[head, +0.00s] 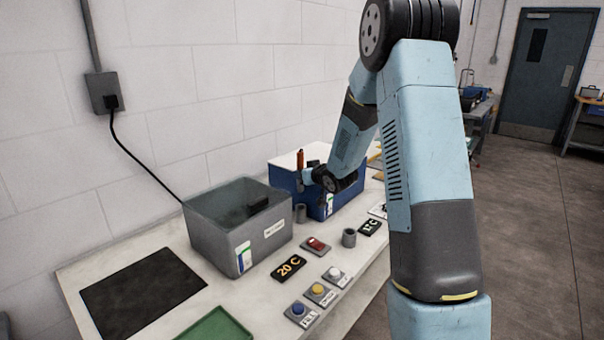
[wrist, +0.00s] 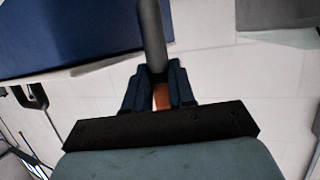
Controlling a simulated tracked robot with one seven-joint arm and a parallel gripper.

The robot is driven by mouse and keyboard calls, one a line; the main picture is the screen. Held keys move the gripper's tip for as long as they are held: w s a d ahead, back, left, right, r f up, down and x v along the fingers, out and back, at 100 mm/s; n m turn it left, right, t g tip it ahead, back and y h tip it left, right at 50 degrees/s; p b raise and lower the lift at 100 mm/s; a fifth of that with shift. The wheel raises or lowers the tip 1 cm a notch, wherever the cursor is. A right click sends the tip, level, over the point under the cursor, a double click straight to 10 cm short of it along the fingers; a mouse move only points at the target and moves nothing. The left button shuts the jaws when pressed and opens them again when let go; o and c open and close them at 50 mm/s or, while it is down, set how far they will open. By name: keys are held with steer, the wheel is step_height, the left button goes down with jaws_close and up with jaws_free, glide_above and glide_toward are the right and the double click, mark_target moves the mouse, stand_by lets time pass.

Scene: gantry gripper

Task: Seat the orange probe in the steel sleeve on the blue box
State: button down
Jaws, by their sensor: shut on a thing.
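The orange probe (head: 300,158) is upright in the head view, its orange handle showing above my gripper (head: 305,178). In the wrist view my gripper (wrist: 156,90) is shut on the orange probe (wrist: 161,97), and its grey shaft (wrist: 152,35) runs out past the top edge. The blue box (head: 318,204) stands against the wall, with a pale top; a blue face (wrist: 60,35) shows in the wrist view. A grey sleeve-like cylinder (head: 300,213) is at the box's near left, below the probe. The shaft's tip is not clearly visible, so I cannot tell whether it touches the sleeve.
A grey open tank (head: 240,238) stands left of the blue box. A second grey cylinder (head: 349,238) stands on the bench near a red switch (head: 316,245) and a 20 C display (head: 289,267). Buttons, a dark mat (head: 140,290) and a green tray (head: 215,327) lie nearer.

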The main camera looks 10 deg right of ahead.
mark_target(302, 187)
steer(key=shift+f, duration=2.55)
steer(key=shift+s, duration=0.1)
steer(key=shift+f, duration=3.3)
steer(key=c, duration=0.9)
jaws_free()
steer(key=shift+o, duration=0.2)
steer(key=shift+a+f, duration=0.1)
steer(key=shift+s, duration=0.1)
steer(key=v, duration=1.3)
steer(key=shift+s+d+r, duration=0.2)
steer(key=shift+d+r, duration=0.05)
